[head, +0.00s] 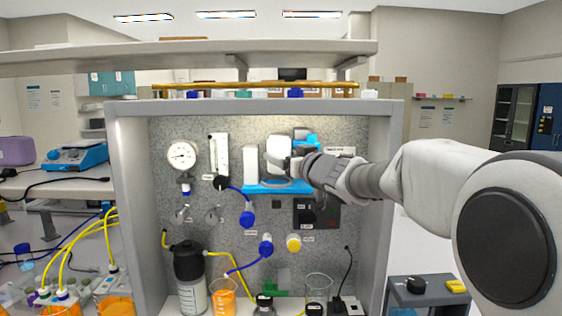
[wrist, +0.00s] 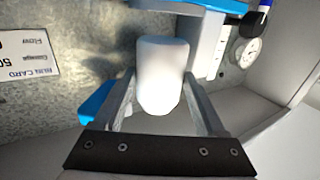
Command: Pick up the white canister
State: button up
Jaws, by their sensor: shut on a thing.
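The white canister (head: 277,152) is held by my gripper (head: 287,164) in front of the grey speckled panel. Its bottom appears a little above the blue shelf (head: 262,188). In the wrist view the canister (wrist: 161,72) sits between the two fingers of my gripper (wrist: 160,88), which is shut on it. My wrist covers part of the blue shelf in the head view.
A white block (head: 250,164) stands on the shelf left of the canister. A blue part (head: 312,141) is close behind on the right. A gauge (head: 183,155) and flowmeter (head: 219,160) are further left. Grey side walls and a beam (head: 250,107) enclose the panel.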

jog(key=v, duration=1.6)
jog(key=w+d+f+m+h, duration=0.1)
jog(key=w+d+f+h, duration=0.1)
jog(key=f, duration=0.7)
jog(key=w+d+f+m+t+h, duration=0.1)
jog(key=w+f+m+h, duration=0.1)
jog(key=f, duration=0.8)
jog(key=w+d+f+m+t+h, duration=0.1)
jog(key=w+d+f+m+h, duration=0.1)
jog(key=f, duration=0.8)
jog(key=shift+w+d+h, duration=0.35)
jog(key=shift+w+h, duration=0.35)
jog(key=shift+h, duration=0.4)
jog(key=shift+s, duration=0.1)
